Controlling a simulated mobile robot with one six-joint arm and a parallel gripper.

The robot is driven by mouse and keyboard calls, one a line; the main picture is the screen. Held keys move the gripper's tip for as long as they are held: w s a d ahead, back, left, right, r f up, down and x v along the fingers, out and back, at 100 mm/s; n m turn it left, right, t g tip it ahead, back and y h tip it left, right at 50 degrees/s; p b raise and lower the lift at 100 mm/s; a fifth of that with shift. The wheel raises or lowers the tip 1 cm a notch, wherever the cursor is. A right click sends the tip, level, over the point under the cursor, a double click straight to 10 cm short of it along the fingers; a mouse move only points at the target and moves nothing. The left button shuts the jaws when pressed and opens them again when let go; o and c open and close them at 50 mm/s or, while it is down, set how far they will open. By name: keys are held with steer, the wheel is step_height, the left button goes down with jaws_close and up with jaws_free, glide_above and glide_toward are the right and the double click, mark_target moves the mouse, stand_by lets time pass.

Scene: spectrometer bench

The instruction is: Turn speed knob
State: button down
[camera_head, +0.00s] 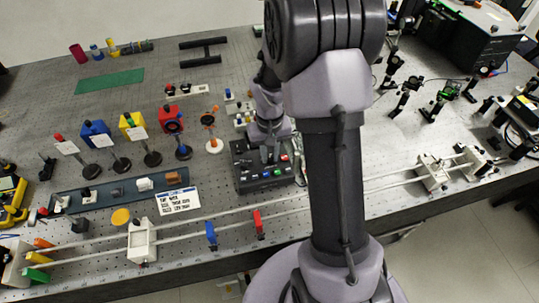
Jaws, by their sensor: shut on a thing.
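A dark control box (243,181) with several small coloured buttons along its front stands on the bench near the middle of the view. My gripper (269,157) points down at the top of this box, behind the row of buttons. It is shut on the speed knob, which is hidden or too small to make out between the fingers. My arm rises over the box from the right and covers part of the bench behind it.
A white label card (178,201) lies left of the box. Rails (330,195) run along the bench's front edge, carrying a blue holder (211,234) and a red holder (258,224). Coloured filters on posts stand left. A green mat (109,80) lies at the back left.

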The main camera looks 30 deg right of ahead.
mark_target(270, 158)
steer(key=shift+m, duration=0.5)
stand_by(0.3)
steer(key=c, duration=1.6)
jaws_free()
step_height(270, 158, up, 18)
steer(key=p, duration=0.5)
steer(key=shift+f, duration=0.25)
